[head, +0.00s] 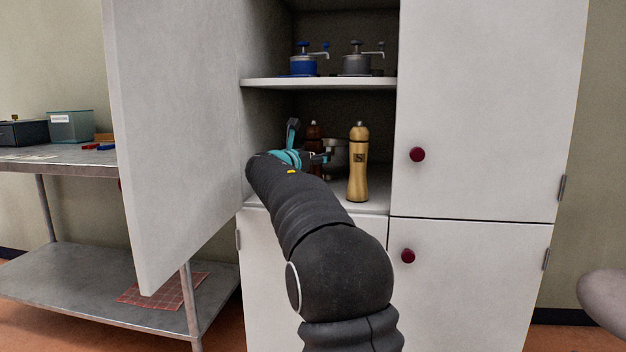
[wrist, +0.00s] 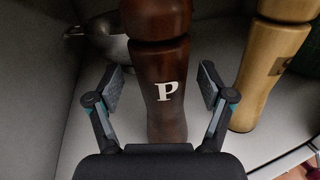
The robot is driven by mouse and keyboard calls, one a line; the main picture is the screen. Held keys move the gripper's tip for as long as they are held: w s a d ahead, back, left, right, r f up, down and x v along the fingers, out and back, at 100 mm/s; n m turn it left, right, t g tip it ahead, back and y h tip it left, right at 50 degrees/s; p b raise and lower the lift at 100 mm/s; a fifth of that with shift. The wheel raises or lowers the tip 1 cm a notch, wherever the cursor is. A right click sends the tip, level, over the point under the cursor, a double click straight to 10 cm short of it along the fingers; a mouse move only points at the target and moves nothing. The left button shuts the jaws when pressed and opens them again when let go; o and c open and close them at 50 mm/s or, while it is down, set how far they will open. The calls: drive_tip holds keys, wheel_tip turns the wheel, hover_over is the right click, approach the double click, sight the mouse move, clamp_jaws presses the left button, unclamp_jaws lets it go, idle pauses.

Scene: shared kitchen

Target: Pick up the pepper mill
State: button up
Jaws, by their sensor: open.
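The pepper mill (head: 314,131) is dark brown wood and stands upright on the lower cupboard shelf, partly hidden by my gripper in the head view. In the wrist view the pepper mill (wrist: 160,62) shows a white letter P and fills the middle. My gripper (head: 308,142) is open. In the wrist view my gripper (wrist: 162,90) has one finger on each side of the mill's body, with a visible gap on both sides. A pale wooden mill (head: 357,165) marked S stands just to the right; it also shows in the wrist view (wrist: 272,65).
A metal pan or bowl (wrist: 108,40) sits behind the mills at the left. The cupboard door (head: 170,120) stands open on the left. The right door (head: 480,100) is shut.

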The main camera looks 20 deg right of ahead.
drive_tip(key=shift+w+d, duration=0.35)
drive_tip(key=shift+d, duration=0.15)
drive_tip(key=shift+r, duration=0.1)
clamp_jaws()
